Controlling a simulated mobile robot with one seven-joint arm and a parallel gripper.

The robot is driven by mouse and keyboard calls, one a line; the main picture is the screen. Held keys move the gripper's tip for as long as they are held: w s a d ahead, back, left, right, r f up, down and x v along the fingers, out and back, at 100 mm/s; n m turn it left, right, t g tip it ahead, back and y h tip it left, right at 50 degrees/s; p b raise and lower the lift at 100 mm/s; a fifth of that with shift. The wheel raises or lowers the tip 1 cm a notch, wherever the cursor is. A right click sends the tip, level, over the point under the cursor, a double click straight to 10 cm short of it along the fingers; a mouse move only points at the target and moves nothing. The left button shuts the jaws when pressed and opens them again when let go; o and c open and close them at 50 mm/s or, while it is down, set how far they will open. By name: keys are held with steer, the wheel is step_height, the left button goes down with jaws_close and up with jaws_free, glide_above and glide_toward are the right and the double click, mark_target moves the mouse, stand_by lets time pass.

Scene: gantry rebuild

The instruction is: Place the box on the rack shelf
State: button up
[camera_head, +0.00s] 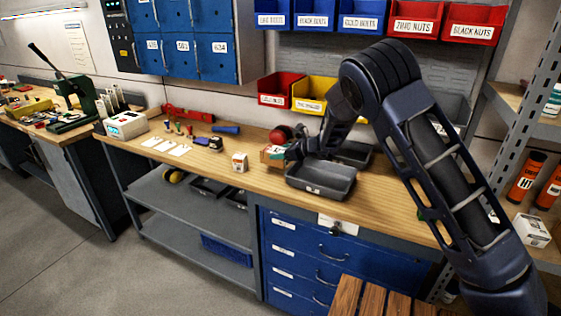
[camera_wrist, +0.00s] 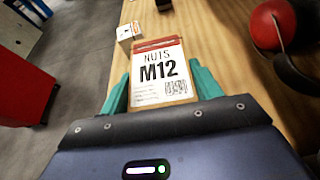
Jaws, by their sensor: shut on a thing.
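My gripper (camera_wrist: 161,80) is shut on a box labelled "NUTS M12" (camera_wrist: 160,68), with a teal finger on each side of it in the wrist view. The box (camera_head: 271,152) also shows in the head view, partly hidden by my gripper (camera_head: 279,153), close to the workbench top. I cannot tell whether it touches the bench. The metal rack stands at the right edge of the head view, cut off by the frame. Its upper shelf (camera_head: 514,99) is partly visible. Its lower level holds orange tubes (camera_head: 525,178) and a white box (camera_head: 534,230).
Grey trays (camera_head: 322,190) sit beside my gripper on the wooden workbench (camera_head: 215,168). A small white-orange box (camera_head: 240,162) stands left of them. A red round object (camera_wrist: 271,25) is close to the right. Bins (camera_head: 315,95) hang behind. A slatted wooden top (camera_head: 375,302) is in front.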

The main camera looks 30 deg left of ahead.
steer(key=shift+f, duration=1.9)
steer(key=o, duration=1.4)
steer(key=shift+f, duration=0.1)
steer(key=shift+d, duration=0.2)
steer(key=shift+o, duration=0.5)
steer(key=v, duration=1.1)
steer(key=shift+d+r, duration=0.3)
